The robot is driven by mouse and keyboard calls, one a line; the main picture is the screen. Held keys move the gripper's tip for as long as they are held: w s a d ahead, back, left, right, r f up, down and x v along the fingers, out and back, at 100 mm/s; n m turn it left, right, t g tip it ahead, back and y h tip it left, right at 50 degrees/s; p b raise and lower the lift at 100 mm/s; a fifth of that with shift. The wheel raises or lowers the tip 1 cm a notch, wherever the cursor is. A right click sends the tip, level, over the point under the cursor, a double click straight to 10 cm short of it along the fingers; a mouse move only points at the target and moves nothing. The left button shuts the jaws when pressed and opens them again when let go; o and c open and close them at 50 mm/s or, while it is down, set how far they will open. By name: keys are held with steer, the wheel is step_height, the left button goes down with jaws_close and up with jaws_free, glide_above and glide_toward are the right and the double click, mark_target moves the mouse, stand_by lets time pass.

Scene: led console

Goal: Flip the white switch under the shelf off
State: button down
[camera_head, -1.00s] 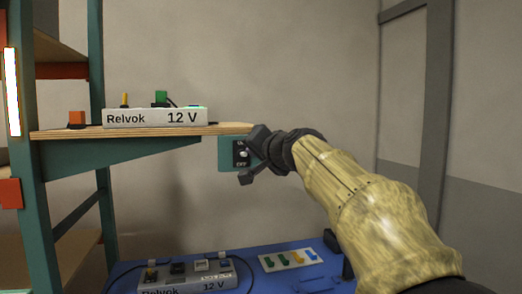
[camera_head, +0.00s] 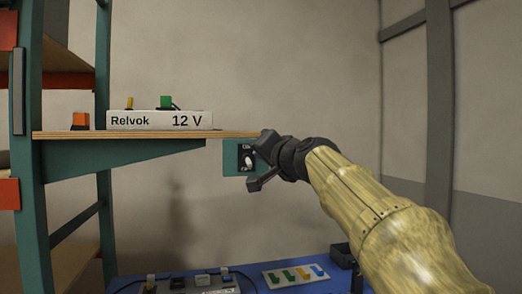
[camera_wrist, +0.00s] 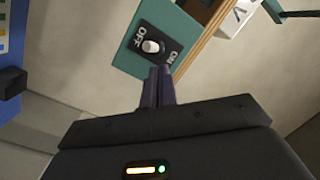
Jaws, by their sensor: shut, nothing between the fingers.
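The white switch (camera_head: 248,162) is a rocker or toggle on a black plate with OFF and ON labels, set on a teal bracket (camera_head: 230,158) under the shelf. In the head view it is tilted down over the OFF label. In the wrist view the white switch (camera_wrist: 151,46) lies between the two labels, nearer OFF. My gripper (camera_head: 254,185) is shut and empty, just below and right of the switch. In the wrist view my fingertips (camera_wrist: 158,75) are together near the plate's edge; I cannot tell whether they touch it.
The wooden shelf (camera_head: 150,134) is above the switch and carries a Relvok 12 V box (camera_head: 160,121) and an orange block (camera_head: 80,121). A blue table (camera_head: 260,280) below holds another box and a white panel with coloured pieces (camera_head: 296,275). The wall behind is bare.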

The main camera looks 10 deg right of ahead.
steer(key=d+b+v, duration=0.2)
steer(key=b+v, duration=0.2)
steer(key=v, duration=0.7)
steer(key=shift+w+f, duration=0.25)
steer(key=shift+f, duration=0.05)
